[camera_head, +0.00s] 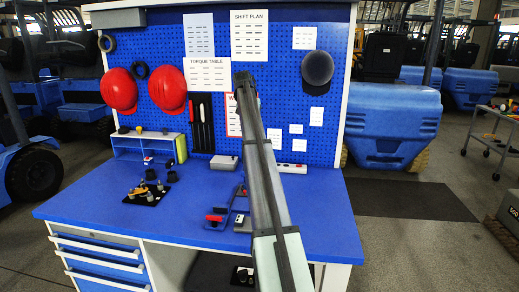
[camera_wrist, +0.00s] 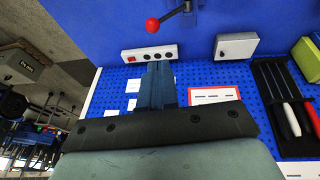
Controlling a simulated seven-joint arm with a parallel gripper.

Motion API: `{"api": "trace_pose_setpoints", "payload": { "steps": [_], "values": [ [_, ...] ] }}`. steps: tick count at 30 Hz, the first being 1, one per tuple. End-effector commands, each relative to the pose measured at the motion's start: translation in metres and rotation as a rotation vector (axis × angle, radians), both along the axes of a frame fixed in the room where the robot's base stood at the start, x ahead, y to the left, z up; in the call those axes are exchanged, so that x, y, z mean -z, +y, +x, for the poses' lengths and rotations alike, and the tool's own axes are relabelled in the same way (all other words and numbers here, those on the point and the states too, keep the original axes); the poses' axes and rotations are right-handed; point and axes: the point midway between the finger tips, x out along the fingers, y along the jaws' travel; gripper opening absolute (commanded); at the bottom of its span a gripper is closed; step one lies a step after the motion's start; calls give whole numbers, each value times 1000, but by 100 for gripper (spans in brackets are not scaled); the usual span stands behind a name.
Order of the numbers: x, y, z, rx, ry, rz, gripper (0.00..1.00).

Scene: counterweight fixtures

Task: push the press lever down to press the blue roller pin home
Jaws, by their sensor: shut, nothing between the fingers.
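The press lever (camera_wrist: 172,15) shows in the wrist view as a dark rod ending in a red ball (camera_wrist: 152,25), near the top edge. My gripper (camera_wrist: 158,66) is shut and empty. In the wrist view its fingertips appear below the red ball with a gap between them, and the depth is hard to judge. In the head view my arm crosses the middle of the bench and hides part of the press area, and I cannot make out the lever's ball there. I cannot make out the blue roller pin in either view.
The blue bench top (camera_head: 330,215) is clear at right. Small red-and-black parts (camera_head: 214,219) lie left of my arm, and a black fixture plate (camera_head: 148,194) stands further left. A grey box (camera_head: 223,162) and a power strip (camera_head: 292,168) stand by the pegboard (camera_head: 280,110).

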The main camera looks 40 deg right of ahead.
Motion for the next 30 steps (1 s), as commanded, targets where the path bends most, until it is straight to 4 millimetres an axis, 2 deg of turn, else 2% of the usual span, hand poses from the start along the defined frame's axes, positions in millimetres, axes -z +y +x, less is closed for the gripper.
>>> {"api": "trace_pose_setpoints", "payload": {
  "steps": [9, 14, 30],
  "values": [
    [1, 0, 0, 0, 0, 0, 0],
    [10, -3, 1, 0, 0, 0, 0],
    [93, -30, 14, -1, 0, 1, 0]
  ]
}}
